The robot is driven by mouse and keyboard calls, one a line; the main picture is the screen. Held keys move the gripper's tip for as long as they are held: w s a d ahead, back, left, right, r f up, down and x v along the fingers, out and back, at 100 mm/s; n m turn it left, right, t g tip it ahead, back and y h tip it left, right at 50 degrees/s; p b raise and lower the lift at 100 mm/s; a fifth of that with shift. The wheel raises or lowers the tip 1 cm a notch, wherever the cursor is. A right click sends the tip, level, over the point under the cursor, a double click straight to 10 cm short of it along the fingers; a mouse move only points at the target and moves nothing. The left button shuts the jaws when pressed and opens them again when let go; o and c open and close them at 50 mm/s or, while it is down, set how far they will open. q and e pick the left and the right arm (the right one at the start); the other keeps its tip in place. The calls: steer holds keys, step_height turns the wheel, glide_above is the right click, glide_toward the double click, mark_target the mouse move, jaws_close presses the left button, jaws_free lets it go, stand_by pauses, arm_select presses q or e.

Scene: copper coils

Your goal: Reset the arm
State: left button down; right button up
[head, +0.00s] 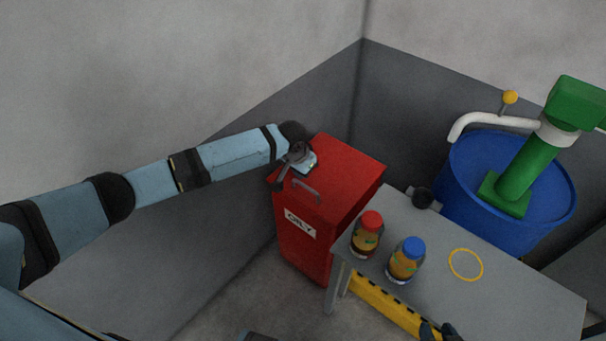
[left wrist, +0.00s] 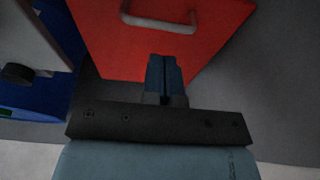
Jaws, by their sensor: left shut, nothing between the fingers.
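My left arm reaches in from the left in the head view. Its gripper (head: 283,179) is over the near side of a red bin (head: 345,165), close to the bin's handle. In the left wrist view the left gripper's (left wrist: 166,60) dark blue fingers are shut together with nothing between them. The grey handle (left wrist: 160,20) on the red bin's surface (left wrist: 215,30) is beyond the fingertips, apart from them in this view.
A grey table (head: 500,296) holds a red-capped bottle (head: 367,236), a blue-capped bottle (head: 405,264) and a yellow ring (head: 466,265). A blue drum (head: 465,205) with a green pump (head: 530,165) stands behind. Grey walls close in the corner behind the bin.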

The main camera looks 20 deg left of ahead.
arm_select(q)
steer(key=p+v, duration=0.1)
steer(key=v, duration=0.5)
steer(key=shift+r, duration=0.45)
arm_select(e)
steer(key=shift+w+a+r, duration=0.1)
steer(key=shift+a+r, duration=0.05)
steer(key=shift+r, duration=0.1)
arm_select(q)
steer(key=shift+f, duration=0.1)
